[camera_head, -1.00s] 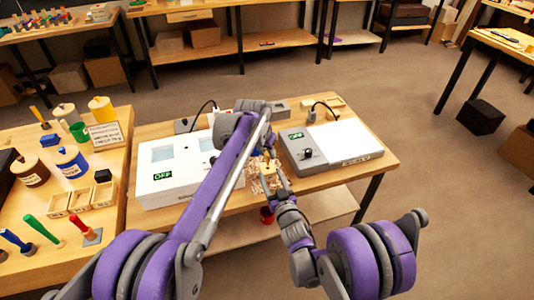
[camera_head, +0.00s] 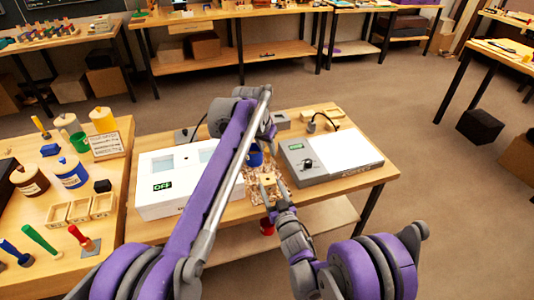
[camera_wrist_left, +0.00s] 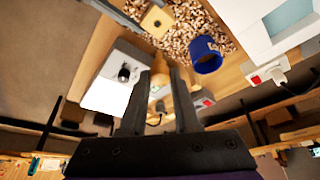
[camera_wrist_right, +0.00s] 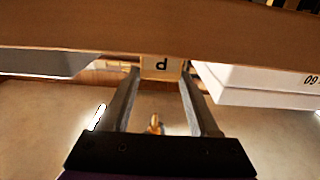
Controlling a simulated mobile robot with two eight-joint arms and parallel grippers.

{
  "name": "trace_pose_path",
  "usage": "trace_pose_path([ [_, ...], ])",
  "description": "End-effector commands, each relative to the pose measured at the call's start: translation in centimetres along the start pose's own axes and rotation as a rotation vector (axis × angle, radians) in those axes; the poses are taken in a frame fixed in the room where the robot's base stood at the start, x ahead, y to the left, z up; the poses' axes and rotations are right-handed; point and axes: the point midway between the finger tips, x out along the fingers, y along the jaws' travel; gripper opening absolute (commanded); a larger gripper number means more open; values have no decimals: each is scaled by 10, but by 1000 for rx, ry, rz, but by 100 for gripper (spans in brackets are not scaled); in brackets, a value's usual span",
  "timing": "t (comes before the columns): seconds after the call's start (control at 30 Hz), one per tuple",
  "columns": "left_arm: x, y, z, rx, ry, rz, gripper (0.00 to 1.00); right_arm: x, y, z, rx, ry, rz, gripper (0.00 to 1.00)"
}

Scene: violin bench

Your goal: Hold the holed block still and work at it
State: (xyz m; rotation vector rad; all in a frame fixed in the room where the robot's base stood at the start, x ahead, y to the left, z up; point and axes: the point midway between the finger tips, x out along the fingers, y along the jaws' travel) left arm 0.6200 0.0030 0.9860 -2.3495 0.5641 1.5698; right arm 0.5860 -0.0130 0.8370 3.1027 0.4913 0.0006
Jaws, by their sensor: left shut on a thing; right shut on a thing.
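The holed block (camera_head: 267,181) is pale wood and sits at the front of the table among wood shavings. Its dark hole shows in the left wrist view (camera_wrist_left: 157,20). My right gripper (camera_head: 277,196) is shut on it from the near side; in the right wrist view the block (camera_wrist_right: 160,67) lies between the fingertips, with a dark letter on its face. My left gripper (camera_head: 267,130) is above and beyond the block, clear of it.
A white box marked OFF (camera_head: 175,175) stands to the left, and a grey device with a white panel (camera_head: 325,160) to the right. Shavings (camera_wrist_left: 190,35) cover the middle. The left table (camera_head: 35,215) holds jars, small trays and coloured handles.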

Motion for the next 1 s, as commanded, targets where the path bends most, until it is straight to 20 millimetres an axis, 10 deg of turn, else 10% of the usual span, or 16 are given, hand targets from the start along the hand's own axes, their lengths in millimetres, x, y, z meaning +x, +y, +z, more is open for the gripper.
trace_pose_path([
  [0.37,-6,0,-2,0,0,0,0,0,0,0,0,0,0,4],
  [0.4,-6,0,-2,0,0,0,0,0,0,0,0,0,0,69],
  [0.57,-6,0,-2,0,0,0,0,0,0,0,0,0,0,96],
  [1.0,-6,0,-2,0,0,0,0,-15,0,0,1,0,0,96],
])
